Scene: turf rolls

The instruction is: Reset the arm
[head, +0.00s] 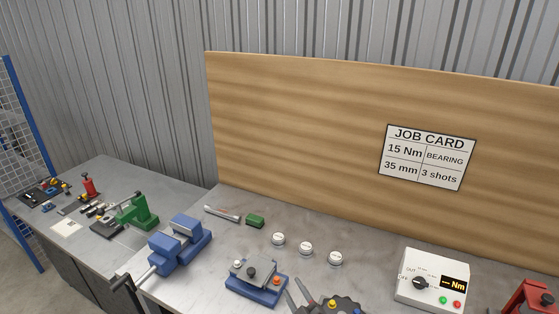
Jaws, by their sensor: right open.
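My right gripper (293,287) shows at the bottom edge of the head view, right of the small blue fixture. Its two grey fingers stand apart with nothing visible between them. It is open, and most of its arm is out of the picture. My left gripper and arm are not in view.
Near the right gripper are a blue fixture (257,287) with a grey top and a dark device (345,303) with coloured knobs. A blue vise (181,245), three round white-topped pieces, a white torque box (432,279) and a red press (527,300) stand on the bench.

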